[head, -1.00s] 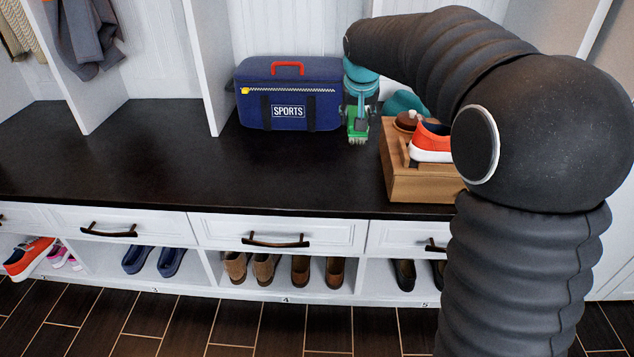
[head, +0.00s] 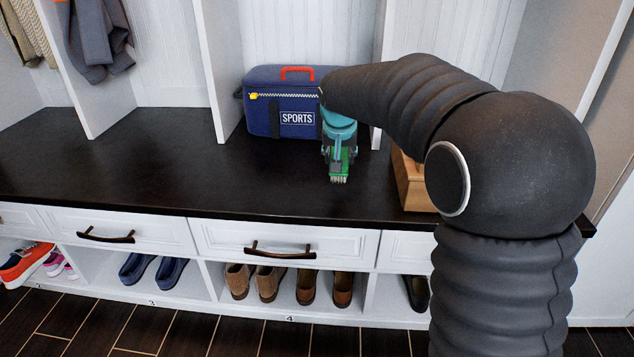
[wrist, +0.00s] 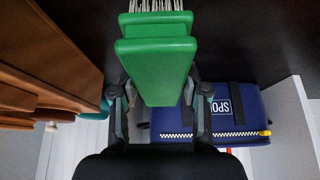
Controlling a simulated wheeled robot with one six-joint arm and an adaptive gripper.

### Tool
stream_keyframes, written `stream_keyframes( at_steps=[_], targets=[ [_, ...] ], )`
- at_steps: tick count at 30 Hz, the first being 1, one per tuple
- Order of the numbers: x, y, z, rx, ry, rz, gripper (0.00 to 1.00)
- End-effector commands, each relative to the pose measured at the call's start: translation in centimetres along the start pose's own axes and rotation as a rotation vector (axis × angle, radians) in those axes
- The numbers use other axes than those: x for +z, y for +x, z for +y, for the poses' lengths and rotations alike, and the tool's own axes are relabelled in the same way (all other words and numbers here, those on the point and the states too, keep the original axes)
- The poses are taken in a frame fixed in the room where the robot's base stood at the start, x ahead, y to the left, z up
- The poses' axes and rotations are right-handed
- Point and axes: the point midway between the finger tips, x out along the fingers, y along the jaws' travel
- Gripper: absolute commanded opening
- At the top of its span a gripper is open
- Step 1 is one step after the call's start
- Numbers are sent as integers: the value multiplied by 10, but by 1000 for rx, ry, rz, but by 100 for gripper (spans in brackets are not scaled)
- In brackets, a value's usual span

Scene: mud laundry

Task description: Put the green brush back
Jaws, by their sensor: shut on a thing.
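The green brush (head: 340,165) hangs bristles down from my gripper (head: 340,138), over the dark bench top in front of the sports bag and left of the wooden box. In the wrist view the green brush (wrist: 155,70) sits between the two fingers of my gripper (wrist: 155,98), with its pale bristles at the top edge. My gripper is shut on the brush. I cannot tell whether the bristles touch the bench.
A blue sports bag (head: 289,95) stands at the back of the bench (head: 160,165). A wooden box (head: 411,190) is mostly hidden behind my arm; it also shows in the wrist view (wrist: 40,60). The bench is clear on the left. Shoes (head: 265,282) fill cubbies below.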

Motion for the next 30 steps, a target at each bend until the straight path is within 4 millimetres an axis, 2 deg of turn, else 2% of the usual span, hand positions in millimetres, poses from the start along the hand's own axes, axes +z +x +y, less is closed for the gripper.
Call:
stream_keyframes(
  at_steps=[1,3,9,14,22,30],
  targets=[
    [5,6,-12,-2,-4,-2,13],
    [10,12,-24,-1,-5,-2,13],
    [17,20,-45,-1,-3,-1,13],
    [20,27,-47,-1,-3,-1,13],
    [36,56,-48,-1,-3,-2,13],
    [36,56,-48,-2,-3,0,13]
  ],
)
